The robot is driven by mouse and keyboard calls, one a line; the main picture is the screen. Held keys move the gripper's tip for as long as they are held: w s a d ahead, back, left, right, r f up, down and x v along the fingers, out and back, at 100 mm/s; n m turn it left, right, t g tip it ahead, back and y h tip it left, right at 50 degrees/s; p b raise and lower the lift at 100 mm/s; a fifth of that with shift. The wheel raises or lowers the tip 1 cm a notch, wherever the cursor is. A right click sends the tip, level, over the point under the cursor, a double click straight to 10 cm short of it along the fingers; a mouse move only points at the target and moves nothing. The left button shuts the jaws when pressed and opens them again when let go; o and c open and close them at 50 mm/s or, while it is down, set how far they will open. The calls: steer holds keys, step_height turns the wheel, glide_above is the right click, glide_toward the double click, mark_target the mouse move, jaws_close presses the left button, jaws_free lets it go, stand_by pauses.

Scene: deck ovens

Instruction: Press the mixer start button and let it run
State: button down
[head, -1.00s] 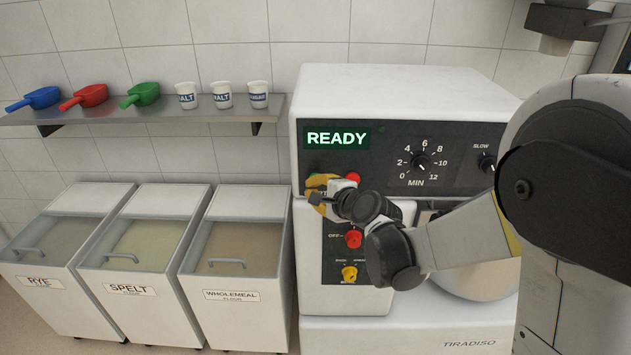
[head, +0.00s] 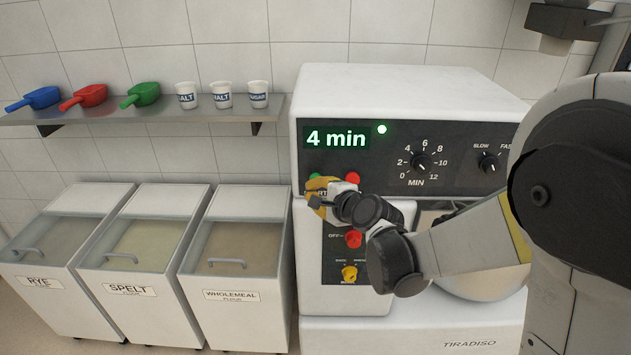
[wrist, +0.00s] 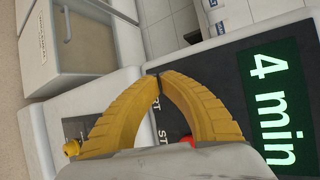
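The white mixer (head: 400,82) stands on the right, its display (head: 337,139) reading "4 min" in lit letters, with a green-white lamp (head: 382,129) lit beside it. The display also shows in the wrist view (wrist: 275,108). The green button (head: 315,177) is partly visible above my gripper (head: 316,196); in the wrist view it is hidden behind the fingers. My gripper's yellow fingers (wrist: 158,77) meet at the tips, shut with nothing between them, in front of the START label. I cannot tell whether they touch the button. A red button (head: 353,177) sits to its right.
Below are a red OFF knob (head: 353,239) and a yellow knob (head: 349,273). The timer dial (head: 420,161) and speed dial (head: 488,162) are at upper right. Flour bins (head: 235,295) stand left, under a shelf (head: 150,115) with scoops and cups.

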steer(key=shift+s, duration=0.2)
steer(key=s, duration=0.4)
steer(key=shift+s+a, duration=0.1)
steer(key=shift+s, duration=0.3)
stand_by(0.5)
steer(key=s+d+n+g+h, duration=0.2)
steer(key=s+d+n, duration=0.5)
steer(key=s, duration=0.5)
steer(key=s+d+r+n+g+h, duration=0.1)
steer(key=s+d+n+g+h, duration=0.2)
steer(key=s+d+n, duration=0.5)
steer(key=s+d+h, duration=0.1)
steer(key=s+d, duration=0.3)
steer(key=s, duration=0.1)
steer(key=shift+r+h, duration=0.15)
steer(key=shift+h, duration=0.15)
stand_by(3.7)
